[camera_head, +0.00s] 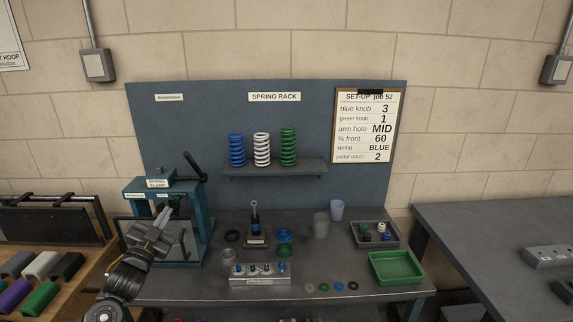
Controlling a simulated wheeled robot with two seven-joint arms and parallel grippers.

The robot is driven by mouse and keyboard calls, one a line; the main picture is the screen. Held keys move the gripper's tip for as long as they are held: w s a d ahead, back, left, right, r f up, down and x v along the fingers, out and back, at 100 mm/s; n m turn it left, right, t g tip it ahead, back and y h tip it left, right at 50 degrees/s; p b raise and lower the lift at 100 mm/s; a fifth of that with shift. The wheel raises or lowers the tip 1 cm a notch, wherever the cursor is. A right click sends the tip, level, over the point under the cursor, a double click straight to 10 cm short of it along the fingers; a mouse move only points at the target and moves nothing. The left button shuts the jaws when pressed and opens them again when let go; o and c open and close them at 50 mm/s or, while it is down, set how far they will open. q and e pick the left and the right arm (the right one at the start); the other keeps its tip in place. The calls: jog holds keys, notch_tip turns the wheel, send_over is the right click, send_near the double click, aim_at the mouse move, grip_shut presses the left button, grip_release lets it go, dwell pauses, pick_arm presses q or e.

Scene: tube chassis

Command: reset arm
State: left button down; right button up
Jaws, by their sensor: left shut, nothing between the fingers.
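My left gripper (168,214) reaches in from the lower left, in front of the blue spring clamp (160,182) at the left end of the workbench. Its fingers are shut with nothing between them. The fingertips overlap the clamp's opening in the picture, and I cannot tell whether they touch it. A small dark green part (176,202) shows by the fingertips, partly hidden. My right gripper is not in view.
The workbench (330,275) holds a small upright shock with a blue spring (255,225), a silver block (260,274), a grey tray (375,234) and a green tray (396,267). Blue, white and green springs (262,150) stand on the rack shelf. A set-up board (368,126) hangs at right.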

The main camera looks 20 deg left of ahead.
pick_arm(q)
jog(key=s+d+f+n+g, duration=0.2)
jog(key=s+d+f+g, duration=0.2)
jog(key=s+d+f, duration=0.45)
jog(key=s+d+f+n+g, duration=0.1)
jog(key=s+d+f+g, duration=0.3)
jog(key=f, duration=0.8)
jog(key=s+d+f+g+h, duration=0.25)
jog(key=s+d+g, duration=0.35)
jog(key=s, duration=0.4)
jog(key=s+d+f+g+h, duration=0.1)
jog(key=s+d+f+g, duration=0.2)
jog(key=s+d, duration=0.6)
notch_tip(320, 180, down, 30)
jog(key=s+g+b, duration=0.2)
jog(key=s, duration=0.1)
jog(key=s+a+f, duration=0.1)
jog(key=s+f, duration=0.7)
jog(key=s+a+f+g+b, duration=0.1)
jog(key=s+a+f, duration=0.1)
jog(key=s+f, duration=0.5)
jog(key=shift+s+a+f, duration=0.25)
jog(key=shift+s+f, duration=0.1)
jog(key=shift+y, duration=0.25)
